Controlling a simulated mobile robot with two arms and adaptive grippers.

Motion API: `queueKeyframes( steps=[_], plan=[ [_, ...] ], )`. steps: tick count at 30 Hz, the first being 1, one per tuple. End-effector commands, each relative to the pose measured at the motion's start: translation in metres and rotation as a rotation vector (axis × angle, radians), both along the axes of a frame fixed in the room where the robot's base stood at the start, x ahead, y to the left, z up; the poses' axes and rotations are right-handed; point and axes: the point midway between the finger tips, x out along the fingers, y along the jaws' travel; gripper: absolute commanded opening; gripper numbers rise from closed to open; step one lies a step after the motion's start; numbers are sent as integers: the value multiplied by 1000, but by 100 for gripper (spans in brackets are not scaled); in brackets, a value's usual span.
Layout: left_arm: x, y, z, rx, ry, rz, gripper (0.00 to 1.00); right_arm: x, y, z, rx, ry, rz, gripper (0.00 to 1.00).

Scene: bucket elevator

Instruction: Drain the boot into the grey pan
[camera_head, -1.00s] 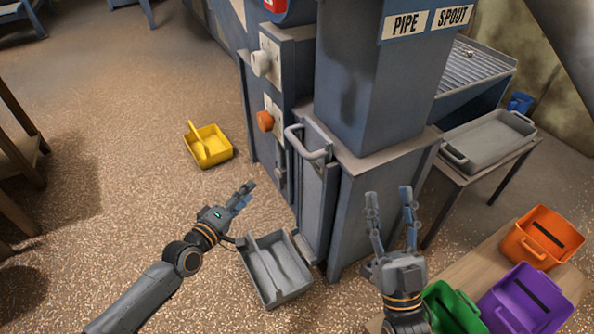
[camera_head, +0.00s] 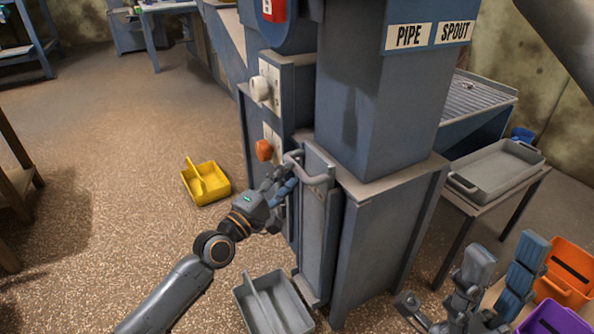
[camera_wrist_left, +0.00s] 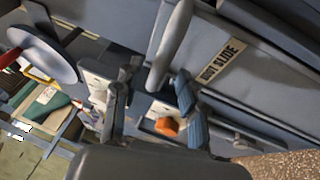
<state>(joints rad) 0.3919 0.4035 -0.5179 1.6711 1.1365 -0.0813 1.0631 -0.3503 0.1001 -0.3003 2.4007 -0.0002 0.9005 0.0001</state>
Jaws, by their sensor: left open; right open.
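The boot (camera_head: 385,240) is the blue-grey box at the foot of the elevator leg. Its slide (camera_head: 316,225) is an upright grey plate with a bent handle (camera_head: 318,180); the "BOOT SLIDE" label (camera_wrist_left: 222,60) shows in the left wrist view. The slide's lower end looks down. The grey pan (camera_head: 262,304) sits on the floor below it. My left gripper (camera_head: 284,183) is open beside the handle; in the left wrist view the handle bar (camera_wrist_left: 170,45) lies just beyond the open fingers. Contact cannot be told. My right gripper (camera_head: 500,268) is open and empty, over the bins.
An orange knob (camera_head: 264,150) and a white knob (camera_head: 260,88) stick out left of the slide. A yellow pan (camera_head: 206,183) lies on the floor. A grey tray (camera_head: 497,170) stands on a side table. Orange (camera_head: 570,272) and purple (camera_head: 553,318) bins are at lower right.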

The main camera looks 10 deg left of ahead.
Motion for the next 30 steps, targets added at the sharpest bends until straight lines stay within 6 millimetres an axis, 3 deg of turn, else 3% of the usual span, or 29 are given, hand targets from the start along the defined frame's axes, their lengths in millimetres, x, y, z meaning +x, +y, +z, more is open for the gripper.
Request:
queueKeyframes(
  steps=[7, 19, 25, 30],
  plan=[
    [28, -18, 5, -1, 1, 0, 41, 2, 1, -3, -3, -11, 0, 45],
    [33, -22, 6, 1, 2, 0, 41, 2, 1, 1, -4, -20, 0, 45],
    [33, -22, 6, 1, 2, 0, 0, 2, 1, 1, -2, -24, 0, 45],
    [33, -22, 6, 1, 2, 0, 0, 1, 0, 1, -2, -25, 0, 45]
  ],
)
